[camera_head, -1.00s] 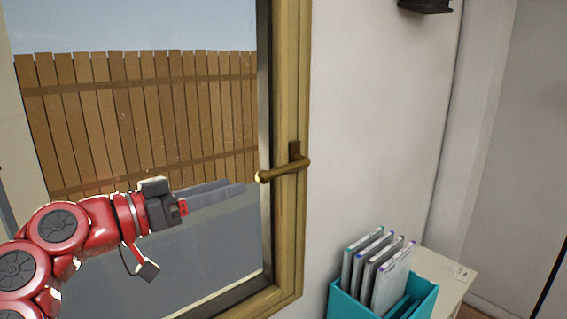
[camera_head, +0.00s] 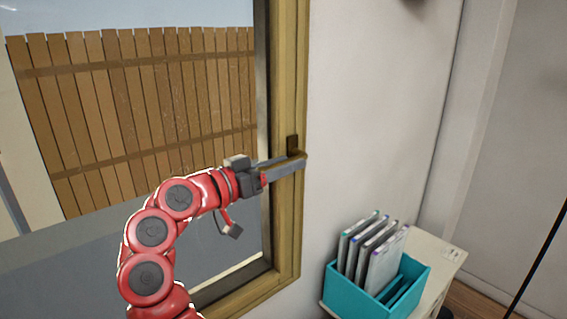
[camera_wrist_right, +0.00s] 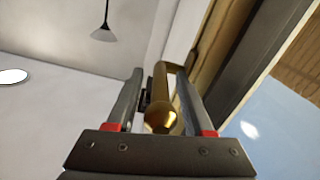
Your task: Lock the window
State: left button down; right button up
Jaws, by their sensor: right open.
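The window (camera_head: 287,90) has a wooden frame, with a wooden fence showing through its glass. A brass handle (camera_wrist_right: 161,115) is on the frame; its dark mounting plate (camera_head: 293,145) shows in the head view just above my fingers. My right gripper (camera_head: 294,161) is at the handle with open fingers. In the right wrist view the handle's lever lies between the two fingers, its rounded end toward the camera, with small gaps to the fingers. The fingers hide most of the lever in the head view. My left gripper is in neither view now.
A teal file box (camera_head: 357,299) with several folders (camera_head: 372,250) stands on a white cabinet (camera_head: 437,256) to the right, below the gripper's height. The white wall (camera_head: 375,110) beside the frame is bare. A hanging lamp (camera_wrist_right: 103,34) shows in the right wrist view.

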grip_shut()
dwell(1.3)
